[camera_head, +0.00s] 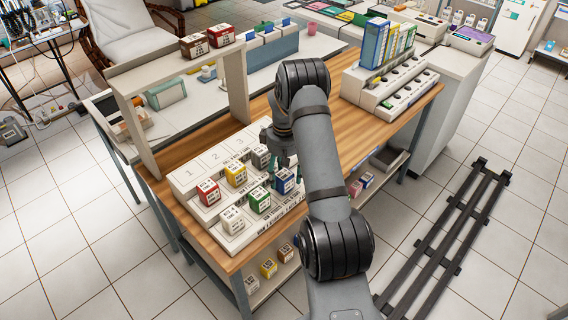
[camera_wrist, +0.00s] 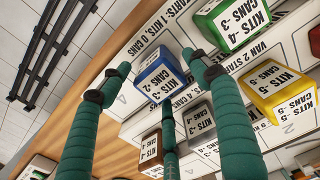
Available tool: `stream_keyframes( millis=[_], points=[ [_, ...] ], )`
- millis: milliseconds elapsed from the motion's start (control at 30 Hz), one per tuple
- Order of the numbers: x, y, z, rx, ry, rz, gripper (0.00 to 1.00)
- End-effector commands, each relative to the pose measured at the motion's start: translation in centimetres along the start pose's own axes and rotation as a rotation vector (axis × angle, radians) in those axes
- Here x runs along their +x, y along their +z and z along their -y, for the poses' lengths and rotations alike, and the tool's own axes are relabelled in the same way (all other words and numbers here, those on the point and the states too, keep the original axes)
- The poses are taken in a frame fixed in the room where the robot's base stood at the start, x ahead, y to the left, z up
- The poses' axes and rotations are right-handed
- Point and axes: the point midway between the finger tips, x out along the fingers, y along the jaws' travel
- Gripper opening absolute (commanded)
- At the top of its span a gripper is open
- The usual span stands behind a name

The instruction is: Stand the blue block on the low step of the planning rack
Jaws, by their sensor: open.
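The blue block (camera_head: 287,180) is at the right end of the front row on the white stepped planning rack (camera_head: 188,177), beside the green block (camera_head: 259,199). Its label reads upside down in the wrist view (camera_wrist: 160,80). My gripper (camera_head: 284,166) is open above the rack's right end. In the wrist view its teal fingers (camera_wrist: 162,76) are spread around the blue block, two on its sides and a third below it in the picture. I cannot tell whether any finger touches it. The block looks upright on the low step, though its base is partly hidden.
A white block (camera_head: 232,221) shares the front row. Red (camera_head: 208,192), yellow (camera_head: 236,174) and grey (camera_head: 262,157) blocks stand behind. A brown block (camera_wrist: 150,150) is close to a finger. A wooden shelf frame (camera_head: 237,85) rises behind; bare tabletop (camera_head: 335,135) lies right.

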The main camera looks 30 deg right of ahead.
Motion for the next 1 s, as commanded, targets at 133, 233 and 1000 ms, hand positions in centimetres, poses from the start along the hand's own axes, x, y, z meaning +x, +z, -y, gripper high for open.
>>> stream_keyframes(
  millis=[133,233,1000],
  points=[
    [-2.5,-0.2,-0.1,0.0,0.005,-0.007,0.63],
    [-4.8,-0.2,-0.2,0.0,0.006,-0.007,0.63],
    [-11.8,0.0,0.0,0.0,0.001,-0.002,0.63]
  ],
)
